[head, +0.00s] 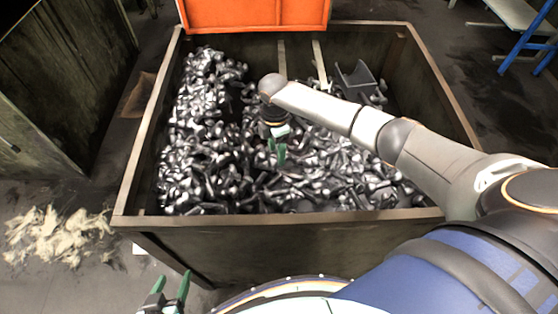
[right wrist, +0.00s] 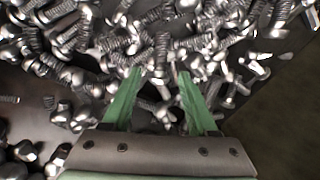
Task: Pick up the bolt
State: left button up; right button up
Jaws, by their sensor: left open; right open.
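Many loose metal bolts (head: 215,165) fill a large open bin (head: 290,219), heaped highest along its left side. My right arm reaches over the bin from the right, and my right gripper (head: 277,150) points down among the bolts. In the right wrist view its two green fingers (right wrist: 162,78) are apart, with bolts (right wrist: 158,52) beyond and around the tips. No bolt is clearly held; whether the tips touch any I cannot tell. My left gripper (head: 172,290) is open and empty at the bottom left, outside the bin's front wall.
The bin's walls stand around the bolts. An orange container (head: 255,14) is at the bin's back edge. A dark angular part (head: 356,78) lies at the back right inside. A pale heap (head: 55,236) lies on the floor at left. A blue frame (head: 527,42) stands at far right.

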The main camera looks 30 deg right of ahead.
notch_tip(320, 180, down, 3)
jog(key=shift+s+f, duration=0.1)
jog(key=shift+f, duration=0.1)
grip_shut()
dwell(0.4)
jog(key=shift+r, duration=0.1)
